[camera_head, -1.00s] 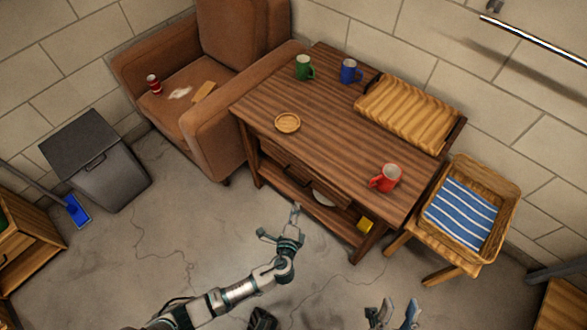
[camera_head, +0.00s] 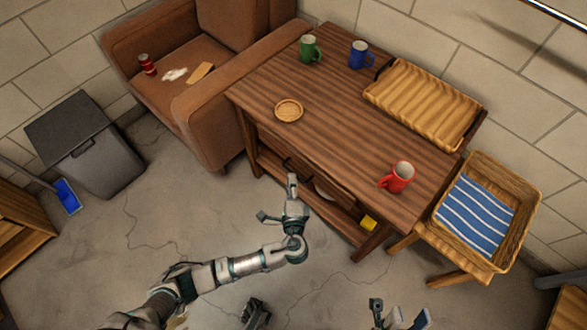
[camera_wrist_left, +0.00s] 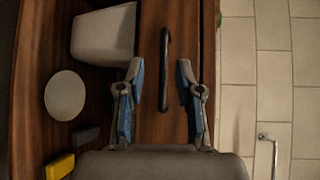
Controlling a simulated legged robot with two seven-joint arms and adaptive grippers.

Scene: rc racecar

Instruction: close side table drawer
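The wooden side table (camera_head: 335,110) has a drawer under its top. Its brown front (camera_wrist_left: 150,45) with a dark bar handle (camera_wrist_left: 165,70) fills the middle of the left wrist view. In the head view the drawer is mostly in shadow under the top, and how far it stands out is hard to tell. My left gripper (camera_head: 278,198) is close in front of the table's long side. In the wrist view its blue-padded fingers (camera_wrist_left: 158,72) are spread either side of the handle, holding nothing. My right gripper (camera_head: 400,314) is open and empty at the bottom edge, apart from the table.
A red mug (camera_head: 399,177), green mug (camera_head: 309,49), blue mug (camera_head: 359,56), coaster (camera_head: 289,110) and slatted tray (camera_head: 424,103) are on the tabletop. A yellow item (camera_head: 369,222) is on the lower shelf. An armchair (camera_head: 214,144) is left, a basket (camera_head: 520,190) right.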

